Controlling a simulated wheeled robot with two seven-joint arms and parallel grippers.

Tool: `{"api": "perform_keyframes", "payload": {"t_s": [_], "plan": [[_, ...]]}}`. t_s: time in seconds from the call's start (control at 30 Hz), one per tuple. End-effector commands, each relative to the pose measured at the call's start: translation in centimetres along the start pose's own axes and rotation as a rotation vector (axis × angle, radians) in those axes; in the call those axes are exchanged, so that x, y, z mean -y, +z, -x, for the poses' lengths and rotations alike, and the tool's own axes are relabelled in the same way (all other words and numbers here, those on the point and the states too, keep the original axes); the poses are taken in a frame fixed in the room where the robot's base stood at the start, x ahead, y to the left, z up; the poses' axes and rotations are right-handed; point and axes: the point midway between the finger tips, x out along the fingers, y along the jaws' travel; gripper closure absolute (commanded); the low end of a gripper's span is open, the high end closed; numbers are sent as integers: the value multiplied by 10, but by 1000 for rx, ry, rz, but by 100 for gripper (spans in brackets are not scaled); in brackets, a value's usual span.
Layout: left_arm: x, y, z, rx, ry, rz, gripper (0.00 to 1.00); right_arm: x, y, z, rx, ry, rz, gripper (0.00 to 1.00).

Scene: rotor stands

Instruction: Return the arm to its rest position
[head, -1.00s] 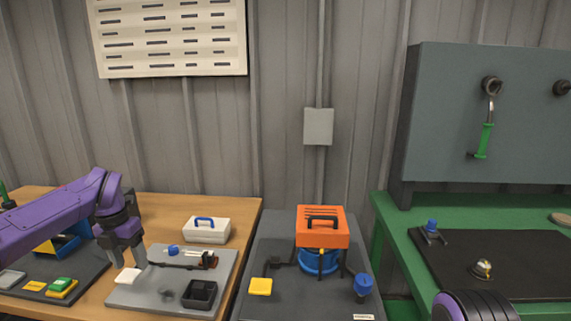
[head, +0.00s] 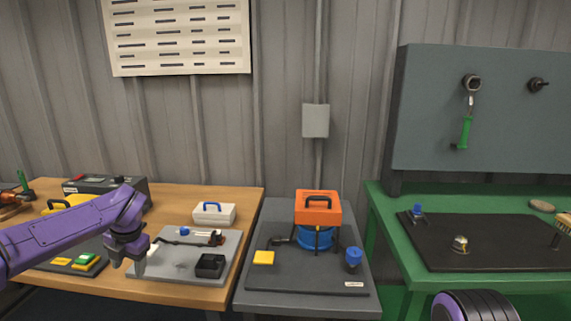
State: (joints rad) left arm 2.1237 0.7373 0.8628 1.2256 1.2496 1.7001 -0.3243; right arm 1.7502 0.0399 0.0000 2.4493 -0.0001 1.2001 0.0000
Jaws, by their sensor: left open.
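My left arm (head: 75,235) is purple and comes in from the left over the wooden table. My left gripper (head: 128,264) points down at the left edge of the grey mat (head: 215,278) and looks empty. A small white piece (head: 153,250) shows just right of its fingers; I cannot tell whether they touch. Of my right arm only a purple and black part (head: 470,306) shows at the bottom right; its gripper is out of view.
The mat holds a black square tray (head: 210,265). A white case (head: 213,214) stands behind. An orange box (head: 318,207) over a blue base stands on the grey middle table (head: 300,300). The green bench (head: 384,225) is at right, and a dark device (head: 105,186) at the far left.

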Motion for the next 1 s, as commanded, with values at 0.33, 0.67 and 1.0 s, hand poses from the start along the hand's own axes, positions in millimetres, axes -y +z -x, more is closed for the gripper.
{"api": "perform_keyframes", "payload": {"t_s": [0.33, 0.67, 1.0], "plan": [[85, -22, -97, 53, 519, -672, 40, 0, 0, 0, 1, 1, 0, 100], [232, -206, -215, 153, 529, -1780, 40, 0, 0, 0, 1, 0, 0, 100], [233, -396, -234, 19, 226, -2355, 40, 0, 0, 0, 1, 1, 0, 100]]}}
